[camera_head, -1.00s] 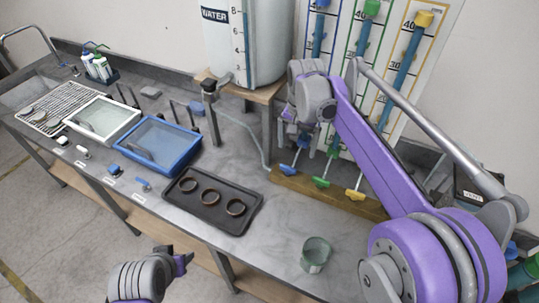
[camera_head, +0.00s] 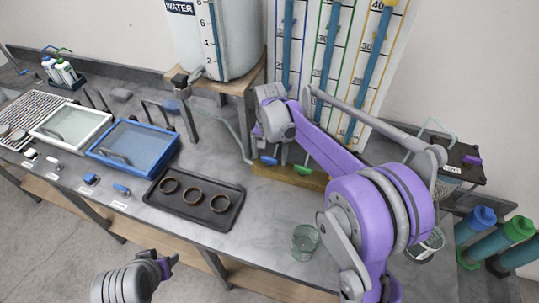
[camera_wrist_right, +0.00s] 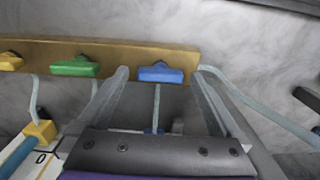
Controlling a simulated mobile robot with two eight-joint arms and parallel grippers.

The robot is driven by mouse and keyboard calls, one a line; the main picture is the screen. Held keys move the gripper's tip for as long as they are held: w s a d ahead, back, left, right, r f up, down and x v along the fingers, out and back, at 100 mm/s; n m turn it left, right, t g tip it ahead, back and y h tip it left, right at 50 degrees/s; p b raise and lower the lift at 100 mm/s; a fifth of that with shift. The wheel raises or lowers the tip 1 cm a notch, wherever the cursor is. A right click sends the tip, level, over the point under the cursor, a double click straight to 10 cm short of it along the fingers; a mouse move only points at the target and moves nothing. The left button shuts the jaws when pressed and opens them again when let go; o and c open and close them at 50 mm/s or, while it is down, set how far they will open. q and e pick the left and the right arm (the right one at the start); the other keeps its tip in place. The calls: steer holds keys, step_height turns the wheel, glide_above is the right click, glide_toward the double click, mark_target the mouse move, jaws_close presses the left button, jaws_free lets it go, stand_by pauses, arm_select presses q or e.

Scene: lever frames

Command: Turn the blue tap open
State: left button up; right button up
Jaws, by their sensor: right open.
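The blue tap (camera_head: 269,160) sits at the left end of a wooden block at the back of the bench. In the right wrist view the blue tap (camera_wrist_right: 161,73) shows its blue handle across the gap between my fingers. My right gripper (camera_wrist_right: 161,88) is open, with one finger on each side of the tap; I cannot tell whether either touches it.
The green tap (camera_wrist_right: 75,67) and yellow tap (camera_wrist_right: 10,62) sit beside the blue one on the wooden block (camera_wrist_right: 110,50). A water tank (camera_head: 222,45) stands behind. A glass beaker (camera_head: 304,242) and a black tray (camera_head: 166,201) with rings are on the bench.

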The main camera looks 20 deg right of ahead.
steer(key=shift+f, duration=0.1)
steer(key=c, duration=1.3)
arm_select(q)
steer(key=shift+f, duration=0.1)
arm_select(e)
steer(key=shift+n, duration=0.3)
steer(key=n+b, duration=0.1)
steer(key=n, duration=0.2)
steer(key=shift+n, duration=0.3)
steer(key=n, duration=0.4)
steer(key=shift+b, duration=0.3)
steer(key=n, duration=0.5)
arm_select(q)
steer(key=f, duration=0.1)
steer(key=s+f, duration=0.1)
steer(key=f+b, duration=0.1)
steer(key=shift+s+f, duration=0.15)
steer(key=shift+s, duration=0.1)
arm_select(e)
steer(key=n, duration=0.4)
steer(key=shift+n, duration=0.3)
